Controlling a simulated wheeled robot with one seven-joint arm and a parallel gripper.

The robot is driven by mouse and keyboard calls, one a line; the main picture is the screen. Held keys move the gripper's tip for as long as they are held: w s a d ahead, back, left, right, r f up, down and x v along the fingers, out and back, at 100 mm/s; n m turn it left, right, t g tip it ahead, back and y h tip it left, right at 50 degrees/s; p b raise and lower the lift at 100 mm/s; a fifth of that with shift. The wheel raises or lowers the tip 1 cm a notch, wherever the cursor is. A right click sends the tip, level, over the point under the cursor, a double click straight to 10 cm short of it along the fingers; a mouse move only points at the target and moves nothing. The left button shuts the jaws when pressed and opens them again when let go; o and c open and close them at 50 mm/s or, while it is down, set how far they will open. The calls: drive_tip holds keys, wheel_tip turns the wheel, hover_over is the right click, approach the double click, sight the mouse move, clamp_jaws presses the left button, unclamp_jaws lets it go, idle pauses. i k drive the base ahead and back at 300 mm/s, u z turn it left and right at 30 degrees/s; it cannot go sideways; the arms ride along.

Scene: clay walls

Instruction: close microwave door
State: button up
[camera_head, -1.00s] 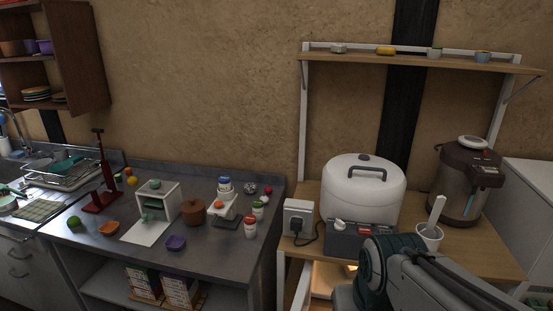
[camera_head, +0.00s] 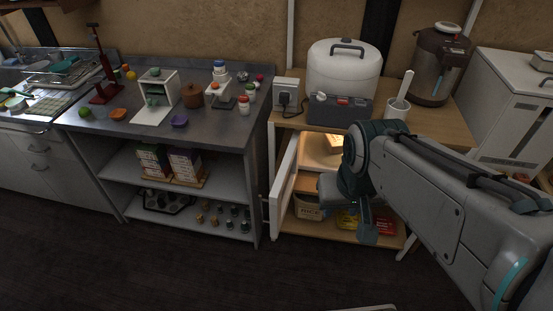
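The microwave (camera_head: 318,150) sits in the wooden stand under its top, with a lit, warm-coloured inside. Its white door (camera_head: 287,185) stands open, swung out toward me on the left side of the opening. My arm reaches in from the right and covers much of the microwave's right part. My gripper (camera_head: 368,226) hangs low in front of the stand, to the right of the door and apart from it. Its fingers are small and partly hidden by the arm, so I cannot tell whether it is open or shut.
A white rice cooker (camera_head: 343,75), a grey box (camera_head: 340,110) and a dispenser pot (camera_head: 437,65) stand on top. A basket (camera_head: 308,207) and packets (camera_head: 384,226) are on the lower shelf. A counter (camera_head: 215,123) is at left. The dark floor (camera_head: 180,270) in front is clear.

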sight(280, 195)
drive_tip(key=u, duration=1.7)
drive_tip(key=i, duration=1.4)
drive_tip(key=z, duration=0.95)
drive_tip(key=k, duration=0.5)
drive_tip(key=z, duration=0.6)
